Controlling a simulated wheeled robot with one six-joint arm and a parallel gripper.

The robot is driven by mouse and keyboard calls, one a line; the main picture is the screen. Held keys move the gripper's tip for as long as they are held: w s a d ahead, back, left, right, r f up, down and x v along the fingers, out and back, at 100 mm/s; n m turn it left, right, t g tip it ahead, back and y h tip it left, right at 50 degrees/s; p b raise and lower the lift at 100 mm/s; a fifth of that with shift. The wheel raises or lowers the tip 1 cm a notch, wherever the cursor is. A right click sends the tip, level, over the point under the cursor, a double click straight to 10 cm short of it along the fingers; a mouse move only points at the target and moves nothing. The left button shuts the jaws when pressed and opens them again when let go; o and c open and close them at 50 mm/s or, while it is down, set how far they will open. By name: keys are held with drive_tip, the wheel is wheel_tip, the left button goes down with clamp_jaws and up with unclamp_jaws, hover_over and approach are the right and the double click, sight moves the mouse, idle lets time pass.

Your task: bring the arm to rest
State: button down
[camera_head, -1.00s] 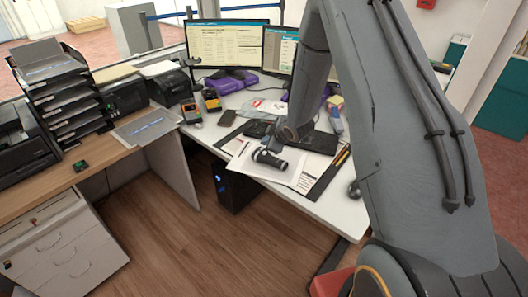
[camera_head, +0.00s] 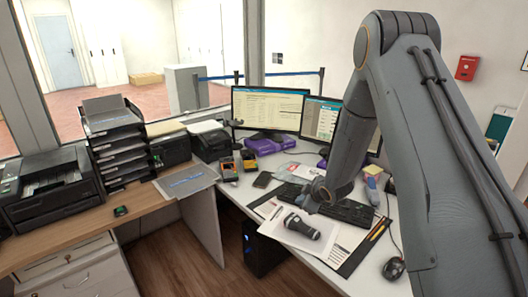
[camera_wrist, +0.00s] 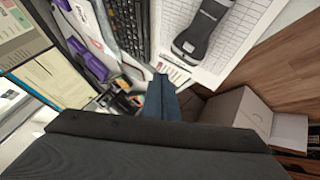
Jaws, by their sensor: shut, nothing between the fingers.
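My arm rises on the right of the head view and bends down over the white desk (camera_head: 372,272). My gripper (camera_wrist: 160,78) shows in the wrist view as a narrow blue-grey pair of fingers pressed together, with nothing between them. In the head view, the arm's end is above the desk, near the keyboard (camera_head: 345,208); its fingertips cannot be made out there. A dark handheld device (camera_head: 302,226) lies on white paper, apart from the gripper. It also shows in the wrist view (camera_wrist: 205,25), to the right of the fingers.
Two monitors (camera_head: 268,108) stand at the back of the desk, with purple items (camera_head: 268,145) below. A phone (camera_head: 262,180) and a mouse (camera_head: 393,268) lie on the desk. A tray stack (camera_head: 118,150) and printer (camera_head: 48,188) fill the left counter. An open cardboard box (camera_wrist: 232,108) is below the desk edge.

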drive_tip(key=s+r+m+g+b, duration=0.1)
drive_tip(key=s+r+m+g, duration=0.1)
drive_tip(key=s, duration=0.9)
drive_tip(key=s+r+m+g+h+b, duration=0.1)
drive_tip(key=s+r+m, duration=0.4)
drive_tip(key=s, duration=0.6)
drive_tip(key=s+r+m+g+h+b, duration=0.1)
drive_tip(key=s+r+m+g, duration=0.3)
drive_tip(key=s, duration=0.8)
drive_tip(key=shift+a+m+b, duration=0.45)
drive_tip(key=shift+m+b, duration=0.15)
drive_tip(key=shift+b, duration=0.2)
